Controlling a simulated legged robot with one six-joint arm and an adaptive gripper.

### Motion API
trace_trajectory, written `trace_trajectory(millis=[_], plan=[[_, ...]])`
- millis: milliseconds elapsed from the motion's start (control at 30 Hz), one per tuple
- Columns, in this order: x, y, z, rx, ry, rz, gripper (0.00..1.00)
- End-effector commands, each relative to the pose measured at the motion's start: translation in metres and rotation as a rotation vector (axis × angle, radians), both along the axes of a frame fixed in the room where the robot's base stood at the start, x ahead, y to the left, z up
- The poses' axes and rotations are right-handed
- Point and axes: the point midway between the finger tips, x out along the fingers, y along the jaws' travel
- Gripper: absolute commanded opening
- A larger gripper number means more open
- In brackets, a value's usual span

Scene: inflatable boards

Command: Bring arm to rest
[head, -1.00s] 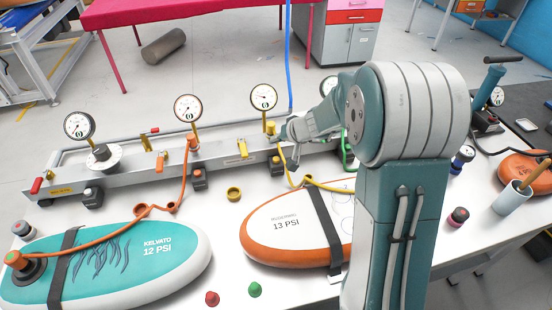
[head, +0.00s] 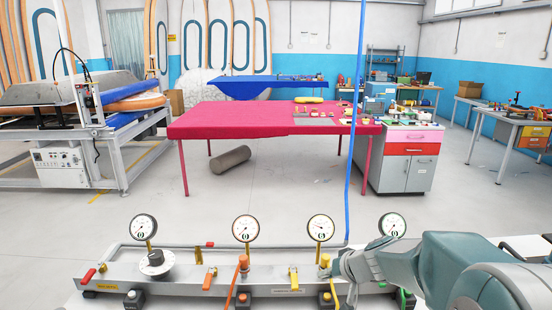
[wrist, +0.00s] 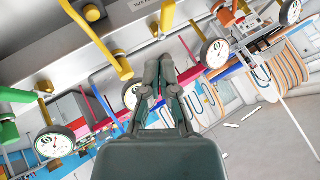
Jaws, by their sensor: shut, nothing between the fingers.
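My arm reaches in from the lower right of the head view. My gripper (head: 345,268) is beside the yellow fitting at the right half of the grey manifold rail (head: 180,274). In the wrist view my gripper (wrist: 158,90) has its fingers together with nothing between them. A yellow valve handle (wrist: 168,14) and a yellow elbow fitting (wrist: 118,66) show just beyond the fingers; I cannot tell whether they touch. A pressure gauge (head: 320,228) stands above the yellow fitting in the head view.
More gauges (head: 245,228) stand along the rail, with an orange lever (head: 209,278) and a yellow lever (head: 294,278). A blue hose (head: 356,120) hangs down behind the rail. A red-covered table (head: 240,120) stands farther back, with open floor before it.

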Motion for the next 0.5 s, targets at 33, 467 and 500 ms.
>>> trace_trajectory(millis=[33,467,500], plan=[[-0.012,0.005,0.012,-0.012,0.0,0.017,0.0],[-0.123,0.019,0.065,-0.167,0.06,0.086,0.0],[-0.133,0.018,0.068,-0.186,0.064,0.086,0.0]])
